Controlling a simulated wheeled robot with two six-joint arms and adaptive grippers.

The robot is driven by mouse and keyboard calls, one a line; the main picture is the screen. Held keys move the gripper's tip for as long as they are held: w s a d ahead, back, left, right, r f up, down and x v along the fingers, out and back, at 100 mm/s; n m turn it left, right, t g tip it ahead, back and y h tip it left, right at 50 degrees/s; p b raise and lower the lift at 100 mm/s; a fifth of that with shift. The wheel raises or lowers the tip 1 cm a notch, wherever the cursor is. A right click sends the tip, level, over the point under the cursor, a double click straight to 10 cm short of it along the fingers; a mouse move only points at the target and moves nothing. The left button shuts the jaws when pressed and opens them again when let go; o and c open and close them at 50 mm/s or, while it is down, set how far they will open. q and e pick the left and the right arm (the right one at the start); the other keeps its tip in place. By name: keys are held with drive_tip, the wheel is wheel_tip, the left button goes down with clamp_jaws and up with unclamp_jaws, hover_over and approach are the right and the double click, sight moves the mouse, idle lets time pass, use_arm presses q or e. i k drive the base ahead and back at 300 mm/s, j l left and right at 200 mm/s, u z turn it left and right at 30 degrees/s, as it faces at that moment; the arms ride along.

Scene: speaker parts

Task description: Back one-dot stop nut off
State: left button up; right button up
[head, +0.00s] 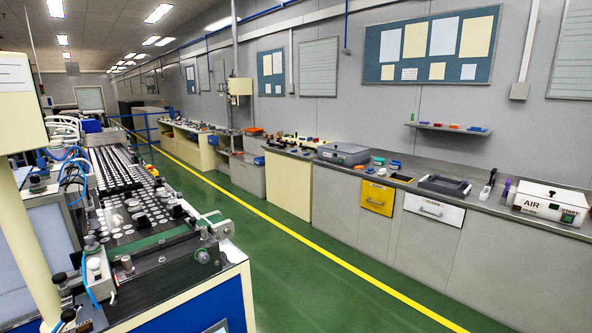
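I cannot pick out a stop nut marked with one dot in the head view. On the left stands a long assembly machine (165,290) with rows of dark and pale round parts on its top. Its near end carries a green strip (150,244), a round dark knob (203,256) at the right corner and small fittings on the left. Any dot marks there are too small to tell. Neither of my grippers is in view.
A long grey workbench (420,178) runs along the right wall. It carries a white box marked AIR (550,203) and a dark tray (444,186). The green floor (300,290) between is clear, with a yellow line.

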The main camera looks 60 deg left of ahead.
sight(42, 186)
drive_tip(key=u, duration=3.15)
